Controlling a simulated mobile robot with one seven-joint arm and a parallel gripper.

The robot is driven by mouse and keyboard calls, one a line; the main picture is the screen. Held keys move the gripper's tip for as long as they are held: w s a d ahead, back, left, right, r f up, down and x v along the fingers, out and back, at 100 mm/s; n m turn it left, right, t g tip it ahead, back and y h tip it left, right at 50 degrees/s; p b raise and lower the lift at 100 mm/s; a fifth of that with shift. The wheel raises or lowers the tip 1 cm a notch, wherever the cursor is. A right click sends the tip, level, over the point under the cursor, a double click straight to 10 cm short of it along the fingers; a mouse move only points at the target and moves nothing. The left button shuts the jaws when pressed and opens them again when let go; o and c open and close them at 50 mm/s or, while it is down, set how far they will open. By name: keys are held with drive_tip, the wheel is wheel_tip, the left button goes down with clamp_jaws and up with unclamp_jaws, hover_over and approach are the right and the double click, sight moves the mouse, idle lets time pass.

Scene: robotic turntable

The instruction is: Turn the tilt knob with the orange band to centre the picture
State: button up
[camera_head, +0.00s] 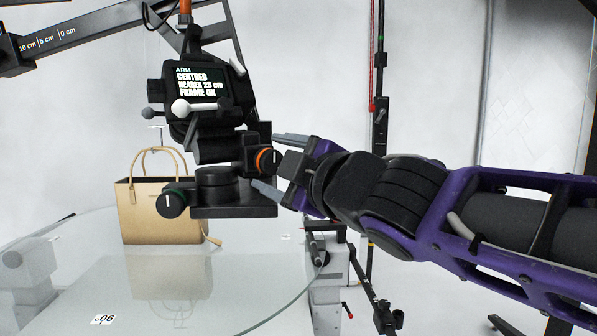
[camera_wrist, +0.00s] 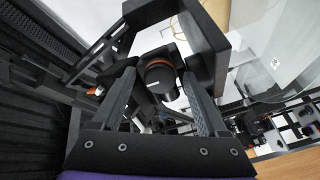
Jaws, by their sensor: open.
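The tilt knob (camera_head: 268,160) is a black round knob with an orange band and a white mark, on the right of the black camera head. My gripper (camera_head: 266,162) is open around it in the head view, one finger above and one below. In the wrist view, the black knob face (camera_wrist: 158,80) with its white mark shows between the spread fingers of my gripper (camera_wrist: 157,76); contact cannot be told.
A second knob with a green band (camera_head: 171,204) is at the lower left of the head. A tan handbag (camera_head: 150,212) stands behind on the glass turntable (camera_head: 75,285). A scale-marked boom (camera_head: 70,36) crosses the upper left. A dark vertical stand (camera_head: 377,150) is behind my arm.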

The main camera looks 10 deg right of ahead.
drive_tip(key=p+v, duration=0.3)
drive_tip(key=v, duration=1.4)
drive_tip(key=shift+p, duration=0.3)
drive_tip(key=d+f+m+g+h, duration=0.2)
drive_tip(key=f+m+g+h, duration=0.2)
drive_tip(key=f+m, duration=0.4)
drive_tip(key=d+f+m+g+h, duration=0.2)
drive_tip(key=f+m+g+h, duration=0.2)
drive_tip(key=f+m, duration=0.5)
wheel_tip(320, 180, down, 5)
drive_tip(key=shift+r+m+g, duration=0.1)
drive_tip(key=shift+m+g, duration=0.2)
drive_tip(key=shift+g, duration=0.9)
drive_tip(key=shift+s, duration=0.1)
drive_tip(key=c, duration=0.4)
